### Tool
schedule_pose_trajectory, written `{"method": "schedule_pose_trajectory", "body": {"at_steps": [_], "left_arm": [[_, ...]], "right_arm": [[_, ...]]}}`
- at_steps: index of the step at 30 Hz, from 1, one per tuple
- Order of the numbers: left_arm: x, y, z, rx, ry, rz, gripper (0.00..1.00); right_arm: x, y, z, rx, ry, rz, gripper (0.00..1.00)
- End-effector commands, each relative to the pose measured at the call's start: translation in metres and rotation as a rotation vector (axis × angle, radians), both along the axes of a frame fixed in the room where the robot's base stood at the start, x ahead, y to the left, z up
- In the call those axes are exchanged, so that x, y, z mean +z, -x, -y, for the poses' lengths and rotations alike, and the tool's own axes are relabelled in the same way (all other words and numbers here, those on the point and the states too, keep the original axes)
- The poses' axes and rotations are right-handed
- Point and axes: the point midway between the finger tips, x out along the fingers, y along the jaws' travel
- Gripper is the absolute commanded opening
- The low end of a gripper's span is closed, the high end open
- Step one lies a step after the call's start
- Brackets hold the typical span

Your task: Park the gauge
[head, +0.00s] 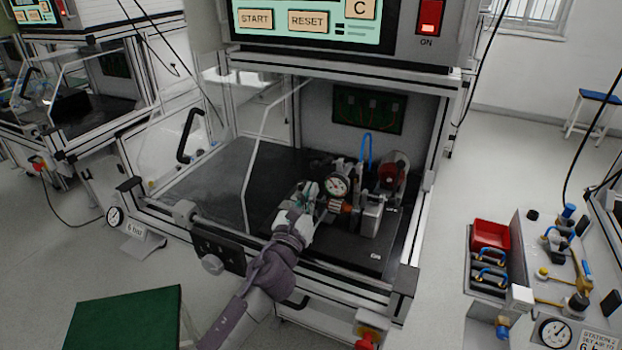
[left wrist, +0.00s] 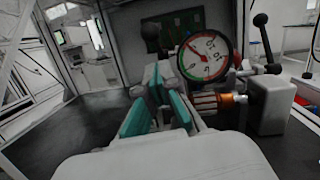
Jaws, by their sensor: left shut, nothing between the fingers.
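The gauge (head: 337,186) is a round white dial with a black rim, on a fixture inside the open test station. In the left wrist view its dial (left wrist: 203,56) is upright and faces me, with green and red arcs around the scale. My left gripper (head: 308,190) reaches into the station from the front, just left of the gauge. Its teal finger pads (left wrist: 157,108) stand left of and below the dial, shut with nothing held. I cannot tell whether the fingers touch the fixture. My right gripper is not in view.
An orange-and-metal cylindrical part (left wrist: 218,101) sits under the dial. A grey block (head: 371,217) with a black-knobbed lever (left wrist: 261,22) stands right of it. A red round part (head: 393,172) is behind. The station's dark floor (head: 215,180) is clear at left.

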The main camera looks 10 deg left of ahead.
Motion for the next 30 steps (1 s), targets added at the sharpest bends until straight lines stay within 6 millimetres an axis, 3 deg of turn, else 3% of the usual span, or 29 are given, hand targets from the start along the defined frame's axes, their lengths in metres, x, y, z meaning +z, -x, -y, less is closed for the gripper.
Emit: {"method": "schedule_pose_trajectory", "body": {"at_steps": [1,6,20,30], "left_arm": [[0.012,-0.004,0.000,0.000,0.000,0.002,0.00],[0.021,-0.012,0.001,0.001,0.000,0.000,0.00],[0.023,-0.014,0.001,0.001,0.000,-0.002,0.00],[0.031,-0.022,0.001,0.001,-0.015,-0.046,0.00]], "right_arm": [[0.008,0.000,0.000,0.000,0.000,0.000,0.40],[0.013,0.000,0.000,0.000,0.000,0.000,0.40],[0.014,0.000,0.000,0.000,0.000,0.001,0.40],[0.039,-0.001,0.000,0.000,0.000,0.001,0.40]]}}
